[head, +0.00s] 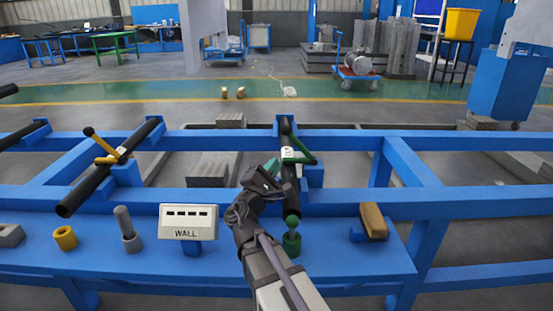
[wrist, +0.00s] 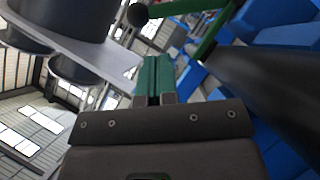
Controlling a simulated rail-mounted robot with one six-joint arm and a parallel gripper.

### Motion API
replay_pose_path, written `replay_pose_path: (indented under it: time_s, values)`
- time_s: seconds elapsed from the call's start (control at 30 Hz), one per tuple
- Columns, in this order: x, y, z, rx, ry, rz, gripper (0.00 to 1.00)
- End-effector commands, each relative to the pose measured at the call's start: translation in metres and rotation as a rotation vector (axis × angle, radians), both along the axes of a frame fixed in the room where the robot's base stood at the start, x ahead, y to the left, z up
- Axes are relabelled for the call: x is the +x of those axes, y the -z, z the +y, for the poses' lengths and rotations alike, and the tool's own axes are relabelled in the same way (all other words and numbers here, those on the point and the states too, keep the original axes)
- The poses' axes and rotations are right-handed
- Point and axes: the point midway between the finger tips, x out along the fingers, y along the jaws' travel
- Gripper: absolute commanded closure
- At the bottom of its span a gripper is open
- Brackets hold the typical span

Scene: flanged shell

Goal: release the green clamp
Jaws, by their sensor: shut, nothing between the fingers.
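The green clamp (head: 302,158) sits on the right-hand black tube (head: 290,182), on the blue frame. Its dark knob (head: 286,125) is at the far end of the tube. My gripper (head: 272,165) is just left of the clamp, apart from it as far as I can tell. In the wrist view, my gripper's green fingers (wrist: 155,78) are together with nothing between them. A green bar of the clamp (wrist: 212,32) shows beyond them to the upper right, with a dark round knob (wrist: 138,14) at upper left. The black tube (wrist: 265,85) runs along the right.
A yellow clamp (head: 108,152) holds another black tube at left. Along the blue front shelf are a yellow ring (head: 66,238), a grey plug (head: 125,224), a WALL sign (head: 188,221), a green plug (head: 291,240) and a tan block (head: 374,221).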

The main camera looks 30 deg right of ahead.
Motion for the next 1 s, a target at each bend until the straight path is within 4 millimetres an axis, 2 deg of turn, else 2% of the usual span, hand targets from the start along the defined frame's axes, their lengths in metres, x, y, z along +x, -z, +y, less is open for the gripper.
replay_pose_path:
  time_s: [0.1,0.3,0.43,0.6,1.0]
  values:
    - [0.015,-0.013,-0.018,0.000,0.002,0.000,1.00]
    - [0.036,-0.026,-0.048,0.001,0.002,0.000,1.00]
    - [0.044,-0.030,-0.059,0.000,0.001,0.000,1.00]
    - [0.046,-0.030,-0.064,0.000,0.000,0.000,1.00]
    - [0.047,-0.032,-0.058,0.012,-0.009,-0.006,1.00]
